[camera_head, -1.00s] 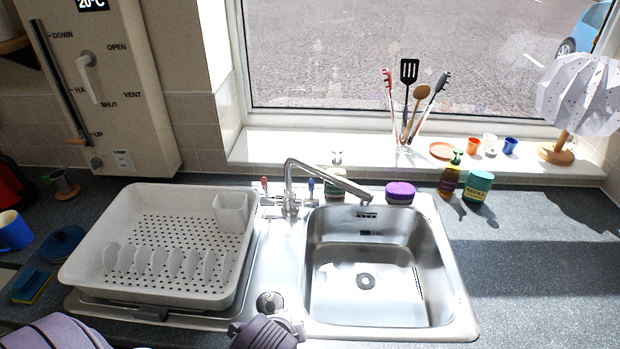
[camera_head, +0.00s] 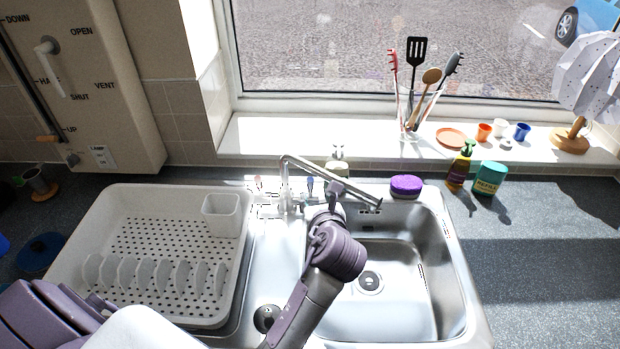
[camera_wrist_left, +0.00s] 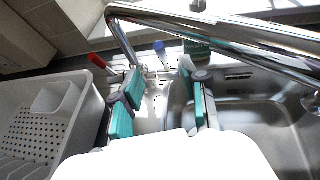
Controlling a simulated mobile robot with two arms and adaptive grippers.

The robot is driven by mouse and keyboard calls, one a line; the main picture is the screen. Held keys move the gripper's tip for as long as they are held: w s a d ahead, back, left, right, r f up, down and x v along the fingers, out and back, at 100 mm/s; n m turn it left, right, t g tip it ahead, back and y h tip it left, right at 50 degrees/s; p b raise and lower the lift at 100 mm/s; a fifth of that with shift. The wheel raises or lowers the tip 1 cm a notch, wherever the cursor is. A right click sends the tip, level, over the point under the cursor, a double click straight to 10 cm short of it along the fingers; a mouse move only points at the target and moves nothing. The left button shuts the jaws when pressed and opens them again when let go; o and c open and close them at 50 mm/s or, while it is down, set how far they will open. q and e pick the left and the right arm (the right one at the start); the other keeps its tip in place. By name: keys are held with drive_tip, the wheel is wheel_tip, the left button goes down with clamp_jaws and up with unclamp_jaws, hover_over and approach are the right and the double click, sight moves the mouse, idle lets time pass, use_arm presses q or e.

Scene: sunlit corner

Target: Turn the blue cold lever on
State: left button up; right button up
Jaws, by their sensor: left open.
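The blue cold lever (camera_head: 310,186) stands upright on the tap base, just right of the tap's (camera_head: 286,190) post. Its blue top (camera_wrist_left: 159,47) also shows in the left wrist view, between the two fingers in the picture and beyond them. The red lever (camera_head: 258,183) is on the post's other side; it shows in the left wrist view (camera_wrist_left: 97,60). My left gripper (camera_head: 322,208) is at the sink's back left, in front of the blue lever and near the spout. In the left wrist view the gripper (camera_wrist_left: 160,84) has its teal-padded fingers apart, with nothing held. My right gripper is not in view.
The tap spout (camera_head: 345,188) crosses close above my left gripper. The dish rack (camera_head: 150,195) stands to the left. A purple sponge (camera_head: 406,185), a soap bottle (camera_head: 459,172) and a teal tub (camera_head: 489,178) are right of the tap. The right worktop (camera_head: 540,250) is clear.

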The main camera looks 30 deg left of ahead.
sight(311, 183)
use_arm(q)
drive_tip(key=x, duration=0.4)
drive_tip(key=shift+w+a, duration=0.1)
drive_tip(key=p+x, duration=0.1)
drive_tip(key=x, duration=0.4)
drive_tip(key=shift+w+a+f, duration=0.15)
drive_tip(key=shift+w+f, duration=0.1)
drive_tip(key=shift+w, duration=0.1)
drive_tip(key=shift+w+a+f, duration=0.2)
drive_tip(key=shift+w+a, duration=0.1)
drive_tip(key=shift+w, duration=0.05)
drive_tip(key=c, duration=0.7)
clamp_jaws()
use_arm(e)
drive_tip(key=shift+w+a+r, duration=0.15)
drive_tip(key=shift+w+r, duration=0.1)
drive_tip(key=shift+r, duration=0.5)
